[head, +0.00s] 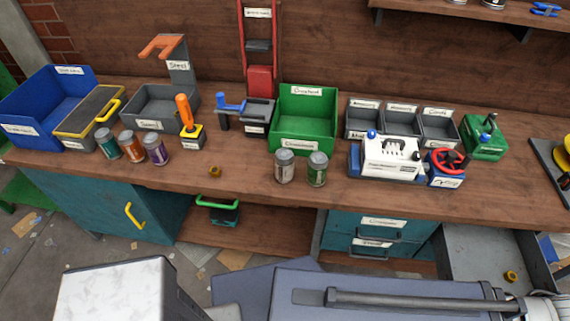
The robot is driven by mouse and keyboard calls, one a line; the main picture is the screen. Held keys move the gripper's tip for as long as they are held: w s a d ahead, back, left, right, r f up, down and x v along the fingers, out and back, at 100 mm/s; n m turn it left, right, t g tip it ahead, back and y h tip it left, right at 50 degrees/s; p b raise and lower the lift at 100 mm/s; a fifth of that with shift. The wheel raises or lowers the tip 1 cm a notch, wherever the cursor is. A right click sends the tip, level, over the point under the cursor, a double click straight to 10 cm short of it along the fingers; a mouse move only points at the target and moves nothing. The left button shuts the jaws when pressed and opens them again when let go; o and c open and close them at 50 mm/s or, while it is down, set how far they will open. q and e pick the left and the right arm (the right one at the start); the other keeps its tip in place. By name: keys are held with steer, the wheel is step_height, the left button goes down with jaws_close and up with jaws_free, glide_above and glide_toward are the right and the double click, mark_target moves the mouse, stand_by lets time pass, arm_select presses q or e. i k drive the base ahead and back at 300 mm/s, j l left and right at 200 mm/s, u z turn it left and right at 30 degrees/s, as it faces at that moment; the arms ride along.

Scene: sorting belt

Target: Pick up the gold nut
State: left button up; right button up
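A small gold nut (214,171) lies on the wooden workbench (240,179), near its front edge and left of the middle. The bench around it is clear. A second small gold piece (511,275), which looks like a nut, lies in the open grey drawer (465,265) at the lower right. Neither of my grippers shows in the head view. Only parts of my own body show along the bottom edge.
Several cans stand on the bench, including an orange one (132,146) and a grey one (284,166). Behind are a blue bin (50,112), a green bin (303,130) and an orange-handled lever (186,112). A white device (390,157) stands at right.

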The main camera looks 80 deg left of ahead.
mark_target(215, 172)
steer(key=u, duration=0.95)
steer(key=l+u, duration=0.1)
steer(key=u, duration=0.85)
steer(key=k+u, duration=0.1)
steer(key=u, duration=1.3)
steer(key=i+j+z, duration=0.25)
steer(key=j, duration=0.15)
steer(key=i+j+z, duration=0.1)
steer(key=j+z, duration=0.15)
steer(key=j, duration=0.2)
steer(key=i+j+z, duration=0.25)
steer(key=j, duration=0.2)
steer(key=j+z, duration=0.25)
steer(key=j, duration=0.2)
